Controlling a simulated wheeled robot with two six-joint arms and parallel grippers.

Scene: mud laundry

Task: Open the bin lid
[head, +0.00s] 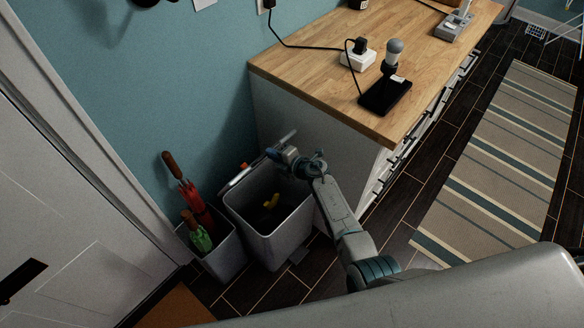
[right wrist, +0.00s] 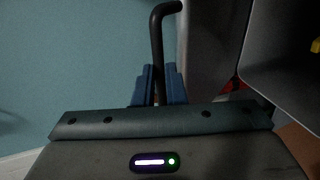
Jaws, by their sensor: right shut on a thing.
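The grey bin (head: 288,222) stands on the floor beside the counter's end. Its top is open in the head view, and a yellow thing (head: 271,201) shows inside. A pale strip with red (head: 238,178) lies along its back left rim; I cannot tell whether it is part of the lid. My right gripper (head: 275,153) is above the bin's back right corner. In the right wrist view, its blue fingers (right wrist: 160,85) are shut on a dark bent bar (right wrist: 157,45). I cannot tell whether this bar belongs to the lid. My left gripper is not in view.
A smaller grey holder (head: 222,260) with a red umbrella (head: 196,205) and a green one (head: 200,238) stands left of the bin. The wooden counter (head: 320,62) is behind at right, with a white door (head: 75,220) at left. A striped rug (head: 500,160) lies right.

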